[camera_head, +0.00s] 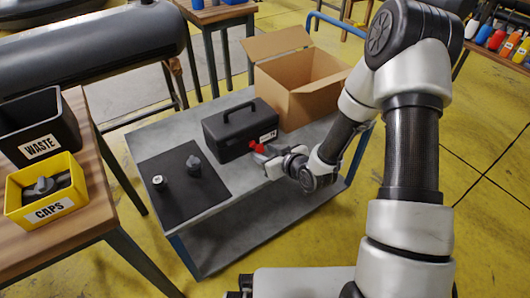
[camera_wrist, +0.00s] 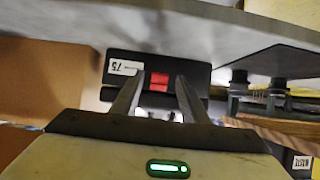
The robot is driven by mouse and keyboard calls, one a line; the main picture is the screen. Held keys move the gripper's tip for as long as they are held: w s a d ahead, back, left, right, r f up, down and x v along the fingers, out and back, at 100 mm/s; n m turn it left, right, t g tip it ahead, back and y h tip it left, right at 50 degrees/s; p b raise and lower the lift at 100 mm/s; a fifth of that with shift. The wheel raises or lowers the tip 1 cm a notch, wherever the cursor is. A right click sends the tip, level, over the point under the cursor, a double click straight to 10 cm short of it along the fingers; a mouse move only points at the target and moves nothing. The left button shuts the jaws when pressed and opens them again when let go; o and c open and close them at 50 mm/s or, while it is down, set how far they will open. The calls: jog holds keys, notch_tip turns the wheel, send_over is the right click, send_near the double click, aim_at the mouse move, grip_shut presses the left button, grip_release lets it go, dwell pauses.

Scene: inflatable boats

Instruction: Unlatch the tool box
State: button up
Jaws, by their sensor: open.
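The black tool box (camera_head: 233,139) sits on the grey cart with its lid down and its handle on top. Its red latch (camera_wrist: 159,81) is on the front, beside a white label, in the wrist view. My gripper (camera_head: 264,156) is at the front of the box. In the wrist view its two fingers are apart, with the latch showing between their tips (camera_wrist: 158,86). I cannot tell whether a finger touches the latch. In the head view my gripper partly hides the front of the box near its right end.
An open cardboard box (camera_head: 306,104) stands right behind the tool box. A dark mat (camera_head: 187,201) with two small fittings lies to the left on the cart (camera_head: 140,140). A yellow caps bin (camera_head: 50,205) and black waste bin (camera_head: 35,115) stand on a wooden table at left.

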jog(key=p+v, duration=1)
jog(key=v, duration=0.7)
jog(key=shift+r, duration=0.15)
jog(key=shift+s+d, duration=0.1)
